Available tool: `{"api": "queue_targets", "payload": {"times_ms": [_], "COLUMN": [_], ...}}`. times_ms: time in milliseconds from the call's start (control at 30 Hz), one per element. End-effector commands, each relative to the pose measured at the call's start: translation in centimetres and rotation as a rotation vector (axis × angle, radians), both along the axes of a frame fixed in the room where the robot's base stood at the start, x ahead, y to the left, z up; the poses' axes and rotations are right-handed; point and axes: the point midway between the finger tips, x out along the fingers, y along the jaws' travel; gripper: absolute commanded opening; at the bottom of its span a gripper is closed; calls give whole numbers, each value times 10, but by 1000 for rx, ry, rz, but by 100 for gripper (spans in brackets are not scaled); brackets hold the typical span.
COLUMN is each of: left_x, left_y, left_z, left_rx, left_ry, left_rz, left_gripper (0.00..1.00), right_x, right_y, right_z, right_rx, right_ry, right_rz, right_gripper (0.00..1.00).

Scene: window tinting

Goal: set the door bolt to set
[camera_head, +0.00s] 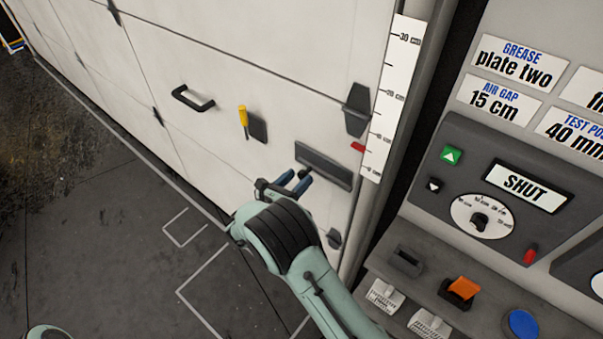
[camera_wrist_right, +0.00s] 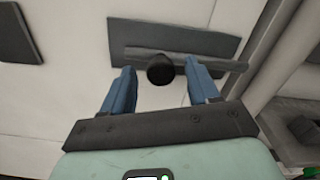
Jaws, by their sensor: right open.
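The door bolt is a dark plate (camera_head: 324,166) low on the white door, near its right edge. In the right wrist view the plate (camera_wrist_right: 205,28) carries a grey bar (camera_wrist_right: 215,62) with a round black knob (camera_wrist_right: 160,69). The bar reaches toward the right end of the plate. My right gripper (camera_head: 293,181) is open in front of the bolt. In the wrist view its two blue fingers (camera_wrist_right: 160,76) stand on either side of the knob, with visible gaps. Contact with the knob cannot be told. My left gripper is not in view.
A yellow-handled lever (camera_head: 243,118) and a black pull handle (camera_head: 193,98) are on the door to the left. A white centimetre scale (camera_head: 391,95) runs up the right edge. A control panel (camera_head: 450,135) with a SHUT display (camera_head: 526,187) stands at right.

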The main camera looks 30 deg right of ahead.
Motion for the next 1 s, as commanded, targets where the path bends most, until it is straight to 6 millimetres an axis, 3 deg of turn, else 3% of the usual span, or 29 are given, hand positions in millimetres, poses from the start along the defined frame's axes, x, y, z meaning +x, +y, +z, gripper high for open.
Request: {"api": "queue_targets", "payload": {"times_ms": [200, 533, 567, 733, 1000], "left_x": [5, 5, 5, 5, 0], "left_y": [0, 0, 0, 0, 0], "left_z": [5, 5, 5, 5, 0], "left_rx": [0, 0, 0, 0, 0], "left_ry": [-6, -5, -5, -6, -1], "left_rz": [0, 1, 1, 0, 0], "left_gripper": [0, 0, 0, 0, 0], "right_x": [8, 10, 10, 10, 1], "right_y": [-21, -24, -24, -23, -27], "right_z": [0, -1, -1, 0, 0], "right_rx": [0, 1, 1, 0, -1], "right_ry": [0, 0, 0, 0, -2], "right_rz": [-2, 0, 0, 0, 1], "right_gripper": [60, 60, 54, 0, 0]}}
